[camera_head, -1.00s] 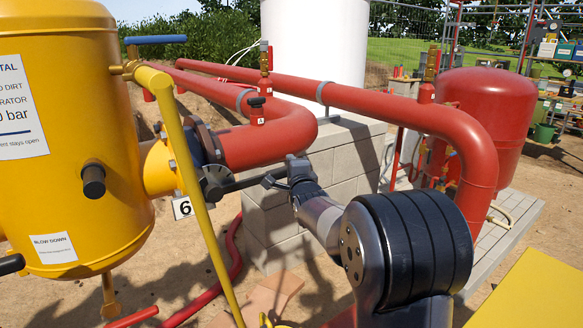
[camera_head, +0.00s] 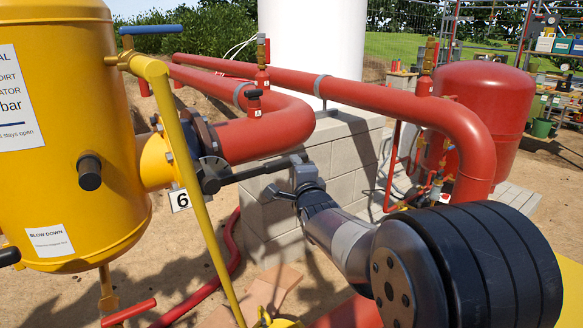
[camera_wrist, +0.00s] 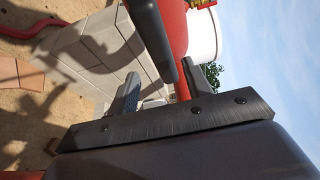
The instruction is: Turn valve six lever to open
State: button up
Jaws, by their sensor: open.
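The valve six lever (camera_head: 250,171) is a dark bar running right from a dark hub (camera_head: 212,174) beside the yellow tank. A tag with a 6 (camera_head: 180,200) hangs just below the hub. My gripper (camera_head: 284,178) is at the lever's free end, with its fingers open. In the wrist view the dark lever (camera_wrist: 152,42) comes down from the top, and its end lies between the spread fingers of my gripper (camera_wrist: 160,84). I see gaps on both sides there; whether a finger touches it cannot be told.
The yellow tank (camera_head: 60,120) stands at left, with a slanting yellow pipe (camera_head: 186,165) in front of the hub. A thick red pipe (camera_head: 265,132) runs above the lever. A grey block plinth (camera_head: 340,165) stands behind my gripper. Sandy ground lies below.

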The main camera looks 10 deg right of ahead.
jog(key=s, duration=0.3)
jog(key=shift+w, duration=0.1)
dwell(0.3)
jog(key=w, duration=1)
jog(key=shift+w+r+p, duration=0.15)
jog(key=shift+w+p, duration=0.15)
jog(key=shift+p, duration=0.1)
